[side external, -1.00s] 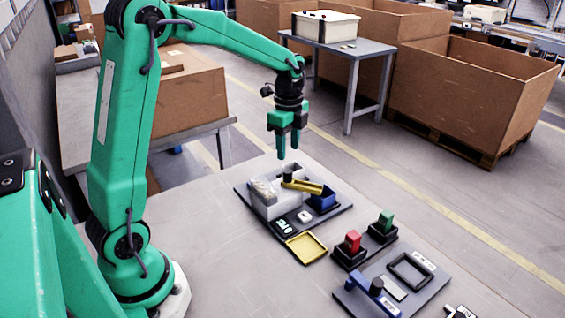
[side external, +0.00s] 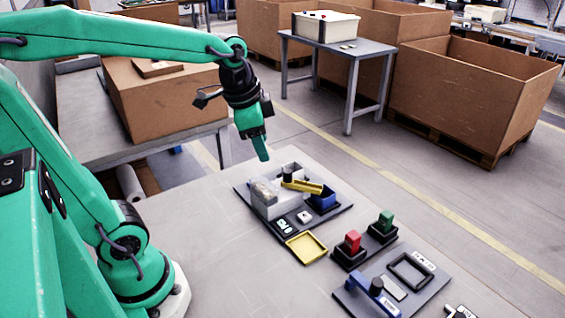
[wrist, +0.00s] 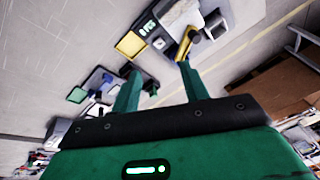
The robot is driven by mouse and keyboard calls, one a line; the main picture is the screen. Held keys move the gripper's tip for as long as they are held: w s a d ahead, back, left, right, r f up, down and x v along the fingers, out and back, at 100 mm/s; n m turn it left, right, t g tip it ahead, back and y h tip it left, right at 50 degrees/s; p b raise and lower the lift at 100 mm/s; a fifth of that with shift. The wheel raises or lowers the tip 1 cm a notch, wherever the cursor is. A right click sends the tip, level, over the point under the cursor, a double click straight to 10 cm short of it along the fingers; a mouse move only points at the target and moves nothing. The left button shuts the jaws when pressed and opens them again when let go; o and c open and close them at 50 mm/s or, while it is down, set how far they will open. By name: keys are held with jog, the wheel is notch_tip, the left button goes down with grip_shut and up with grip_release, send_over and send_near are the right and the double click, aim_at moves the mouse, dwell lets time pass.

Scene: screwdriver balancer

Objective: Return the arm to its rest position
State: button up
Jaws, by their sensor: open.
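My green arm reaches in from the left in the side external view. The tray station (side external: 335,213) carries a yellow bar (side external: 302,186), a blue bin (side external: 322,198) and a light grey block.
A large cardboard box (side external: 165,95) stands behind my arm. The table's left area is open.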

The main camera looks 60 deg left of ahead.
jog(key=s+d+n+t, duration=0.2)
jog(key=s+n, duration=0.3)
jog(key=s, duration=0.3)
jog(key=shift+d+f+n, duration=0.2)
jog(key=shift+d+n, duration=0.1)
jog(key=shift+d, duration=0.05)
dwell(0.7)
